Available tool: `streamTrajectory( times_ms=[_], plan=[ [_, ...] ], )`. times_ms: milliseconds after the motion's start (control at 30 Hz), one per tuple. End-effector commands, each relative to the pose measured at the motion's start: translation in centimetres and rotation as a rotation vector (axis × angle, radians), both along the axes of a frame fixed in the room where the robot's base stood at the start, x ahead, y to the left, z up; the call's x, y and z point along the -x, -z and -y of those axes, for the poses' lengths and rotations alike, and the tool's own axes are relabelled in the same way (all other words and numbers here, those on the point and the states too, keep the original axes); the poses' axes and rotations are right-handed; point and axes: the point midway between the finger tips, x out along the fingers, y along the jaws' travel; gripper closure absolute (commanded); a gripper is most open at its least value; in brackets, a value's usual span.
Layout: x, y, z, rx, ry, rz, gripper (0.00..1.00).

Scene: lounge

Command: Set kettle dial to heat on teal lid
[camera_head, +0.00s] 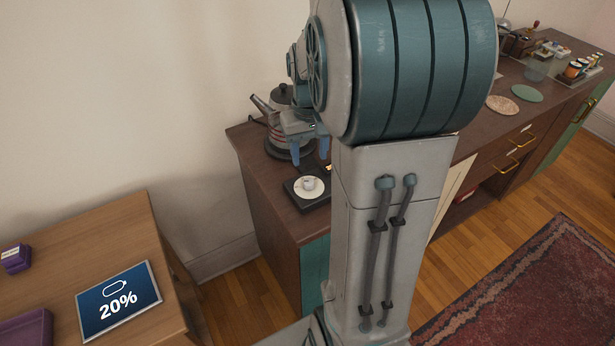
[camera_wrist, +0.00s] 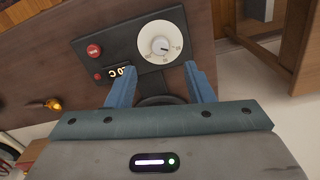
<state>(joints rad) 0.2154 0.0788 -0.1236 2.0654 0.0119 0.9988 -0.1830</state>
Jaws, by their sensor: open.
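The kettle (camera_head: 279,118), grey with a dark lid and a reddish band, stands on the sideboard in the head view. In front of it is a black control panel (camera_head: 296,203), also in the wrist view (camera_wrist: 90,63). On the panel is a white round dial (camera_head: 309,187) with a raised knob; the wrist view shows the dial (camera_wrist: 148,36) with a dark pointer mark toward the right and small marks I cannot read. My gripper (camera_head: 310,157) is open and empty above the panel; in the wrist view its blue fingers (camera_wrist: 160,68) point toward the dial, apart from it. I see no teal kettle lid.
The panel has a red button (camera_wrist: 94,51) and a lit, partly hidden display (camera_wrist: 118,72). On the sideboard (camera_head: 262,190) to the right lie a pinkish disc (camera_head: 502,104) and a green disc (camera_head: 527,93).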

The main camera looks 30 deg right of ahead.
Motion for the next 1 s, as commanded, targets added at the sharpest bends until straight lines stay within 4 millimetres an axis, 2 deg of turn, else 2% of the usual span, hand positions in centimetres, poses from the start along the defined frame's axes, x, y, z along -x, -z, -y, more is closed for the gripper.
streamTrajectory(
  times_ms=[33, 200, 400, 600, 833, 867, 1000],
  plan=[
    [0.1, 1.3, 0.0, -0.002, 0.000, -0.006, 0.52],
    [0.1, 4.7, 0.0, -0.001, -0.001, -0.005, 0.52],
    [0.0, 7.5, 0.0, 0.000, -0.001, -0.003, 0.52],
    [0.0, 8.5, 0.0, 0.000, -0.001, 0.001, 0.52],
    [0.0, 8.5, 0.0, 0.000, -0.001, 0.001, 0.52],
    [0.0, 8.5, 0.0, 0.000, -0.001, 0.001, 0.58],
    [0.0, 8.5, 0.0, 0.000, -0.001, 0.001, 0.97]
  ],
)
